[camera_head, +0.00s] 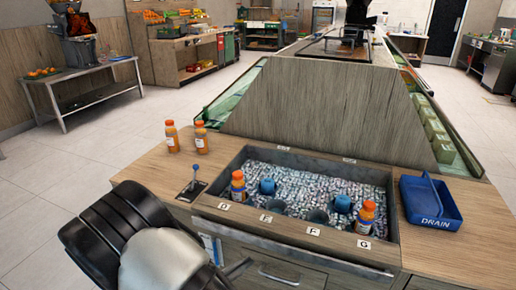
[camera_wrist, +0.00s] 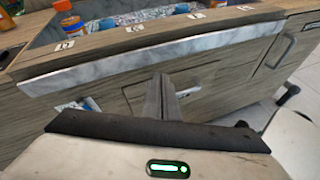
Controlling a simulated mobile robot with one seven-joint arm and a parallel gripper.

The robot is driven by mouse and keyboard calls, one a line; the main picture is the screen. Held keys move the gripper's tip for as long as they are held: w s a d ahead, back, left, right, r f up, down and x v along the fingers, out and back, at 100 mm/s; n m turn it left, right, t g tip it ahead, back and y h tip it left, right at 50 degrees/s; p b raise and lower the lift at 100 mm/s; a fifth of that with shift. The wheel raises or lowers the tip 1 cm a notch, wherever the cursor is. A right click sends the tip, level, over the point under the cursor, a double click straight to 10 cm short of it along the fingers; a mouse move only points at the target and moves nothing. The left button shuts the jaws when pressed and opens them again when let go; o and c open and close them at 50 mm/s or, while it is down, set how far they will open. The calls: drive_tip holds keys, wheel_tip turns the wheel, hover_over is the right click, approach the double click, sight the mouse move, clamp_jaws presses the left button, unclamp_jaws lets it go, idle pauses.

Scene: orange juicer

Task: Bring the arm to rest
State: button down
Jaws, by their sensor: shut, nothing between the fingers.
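My arm is folded low at the front left of the counter in the head view. My gripper (camera_wrist: 164,88) is shut and empty in the wrist view, its fingers together in front of the wooden cabinet front. It is below the counter's stone-coloured front edge (camera_wrist: 150,58) and touches no bottle. In the head view only a small dark part of the gripper (camera_head: 238,268) shows beside my arm; the rest is hidden.
The counter holds an ice bin (camera_head: 283,154) with orange-juice bottles and blue-lidded items. Two juice bottles (camera_head: 172,137) (camera_head: 201,138) stand left of it. A joystick (camera_head: 193,184) is near my arm. A blue DRAIN tray (camera_head: 430,202) sits right. Floor at left is clear.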

drive_tip(key=s+d+r+m+g+y, duration=0.2)
drive_tip(key=s+d+r+m+g, duration=0.25)
drive_tip(key=d+r+m, duration=0.65)
drive_tip(key=s+d+r+m+g+y, duration=0.2)
drive_tip(key=s+d+r+m+g, duration=0.35)
drive_tip(key=r, duration=0.75)
drive_tip(key=s+d+r+m+t+y, duration=0.2)
drive_tip(key=s+r+m+t+y, duration=0.25)
drive_tip(key=s+r+m, duration=0.4)
wheel_tip(320, 180, up, 22)
drive_tip(key=p, duration=2.2)
drive_tip(key=shift+w+r+m, duration=0.15)
drive_tip(key=shift+w+m, duration=0.25)
drive_tip(key=shift+w, duration=0.05)
